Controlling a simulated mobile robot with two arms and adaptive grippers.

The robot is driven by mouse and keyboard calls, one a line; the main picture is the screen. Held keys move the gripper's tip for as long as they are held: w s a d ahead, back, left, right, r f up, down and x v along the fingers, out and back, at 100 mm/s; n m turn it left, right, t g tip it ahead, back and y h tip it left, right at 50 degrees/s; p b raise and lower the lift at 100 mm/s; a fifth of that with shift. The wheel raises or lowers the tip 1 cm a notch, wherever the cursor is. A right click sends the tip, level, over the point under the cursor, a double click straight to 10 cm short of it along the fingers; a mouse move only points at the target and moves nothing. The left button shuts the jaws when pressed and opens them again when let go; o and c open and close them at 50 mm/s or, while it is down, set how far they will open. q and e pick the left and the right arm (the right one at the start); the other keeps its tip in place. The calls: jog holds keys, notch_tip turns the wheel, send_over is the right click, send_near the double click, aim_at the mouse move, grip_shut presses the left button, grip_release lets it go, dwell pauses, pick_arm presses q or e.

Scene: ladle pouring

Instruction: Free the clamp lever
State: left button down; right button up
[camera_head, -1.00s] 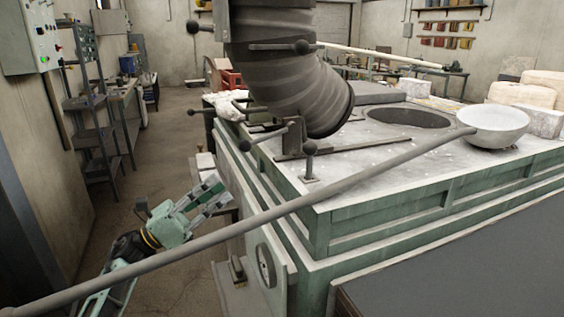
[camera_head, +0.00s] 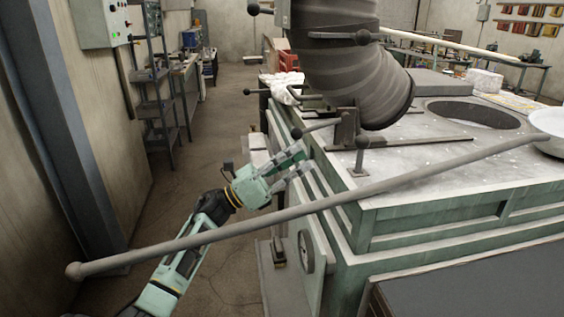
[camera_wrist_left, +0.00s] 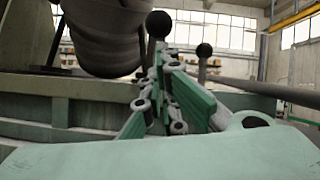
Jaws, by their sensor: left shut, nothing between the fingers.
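The clamp levers are dark rods with ball knobs on the furnace top, beside the thick ribbed duct. One lever (camera_head: 322,126) lies nearly level, its knob pointing left past the furnace edge. Another lever (camera_head: 362,157) stands upright just right of it. Which one is the task's lever I cannot tell. My left gripper (camera_head: 305,158) is shut and empty, at the furnace's left edge, just below the level lever's knob. In the left wrist view the green fingers (camera_wrist_left: 170,85) point ahead, with two ball knobs (camera_wrist_left: 204,50) beyond them. Contact cannot be seen. My right gripper is out of view.
A long ladle handle (camera_head: 440,172) runs across the view in front of my left arm. Its bowl (camera_head: 551,128) rests at the far right on the furnace top (camera_head: 430,140). The ribbed duct (camera_head: 345,70) hangs close behind the levers. The floor at left is clear.

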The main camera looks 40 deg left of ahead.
aim_at(321, 126)
pick_arm(q)
jog(key=shift+p+x, duration=0.4)
jog(key=shift+x, duration=1.2)
